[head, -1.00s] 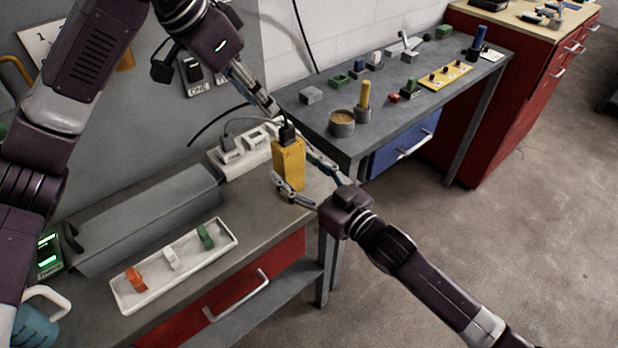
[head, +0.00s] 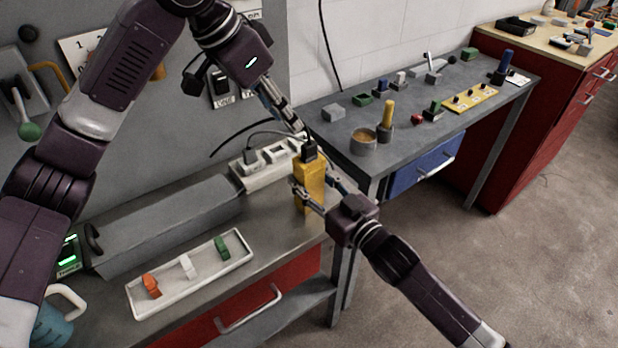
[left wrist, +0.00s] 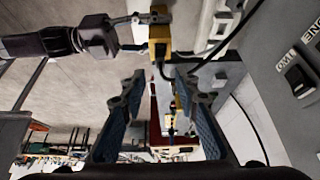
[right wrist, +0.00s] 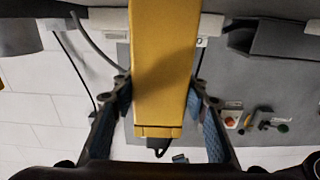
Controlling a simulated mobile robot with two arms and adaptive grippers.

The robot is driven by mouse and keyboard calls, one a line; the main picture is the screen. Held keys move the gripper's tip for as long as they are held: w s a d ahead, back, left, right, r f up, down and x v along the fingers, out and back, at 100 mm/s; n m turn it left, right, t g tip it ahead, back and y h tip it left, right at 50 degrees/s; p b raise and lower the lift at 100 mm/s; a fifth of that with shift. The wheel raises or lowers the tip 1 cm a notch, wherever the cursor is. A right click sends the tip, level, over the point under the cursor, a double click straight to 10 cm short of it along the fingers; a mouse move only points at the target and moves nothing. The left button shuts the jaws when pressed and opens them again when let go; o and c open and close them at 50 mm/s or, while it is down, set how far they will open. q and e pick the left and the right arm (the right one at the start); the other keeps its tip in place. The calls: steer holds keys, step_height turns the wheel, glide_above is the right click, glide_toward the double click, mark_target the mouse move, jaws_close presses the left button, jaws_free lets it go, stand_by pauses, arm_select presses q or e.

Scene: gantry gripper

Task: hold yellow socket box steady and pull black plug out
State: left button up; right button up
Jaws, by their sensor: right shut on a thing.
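The yellow socket box (head: 309,176) stands upright near the right end of the grey bench, with the black plug (head: 309,150) in its top. My right gripper (head: 318,192) is shut on the box from the front right. The right wrist view shows the yellow box (right wrist: 160,65) between both fingers. My left gripper (head: 296,128) comes down from the upper left, its fingertips close to the plug. In the left wrist view its fingers (left wrist: 161,84) are open with nothing gripped, and the yellow box (left wrist: 159,33) and black plug (left wrist: 159,49) lie beyond the tips.
A white power strip (head: 264,168) with a dark cord lies behind the box. A long grey block (head: 165,225) and a white tray (head: 190,284) with three small pieces take up the bench to the left. A second grey table (head: 400,145) with several small objects stands at right.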

mark_target(309, 144)
arm_select(q)
steer(key=shift+o, duration=0.6)
arm_select(e)
steer(key=shift+c, duration=0.4)
arm_select(q)
steer(key=shift+w+d+r+g+y, duration=0.3)
steer(key=shift+d+r+y, duration=0.1)
steer(key=shift+r, duration=0.1)
steer(key=x, duration=1.1)
steer(key=shift+w+d+f, duration=0.1)
steer(key=shift+d+f, duration=0.1)
steer(key=shift+f, duration=0.1)
steer(key=shift+c, duration=0.5)
jaws_close()
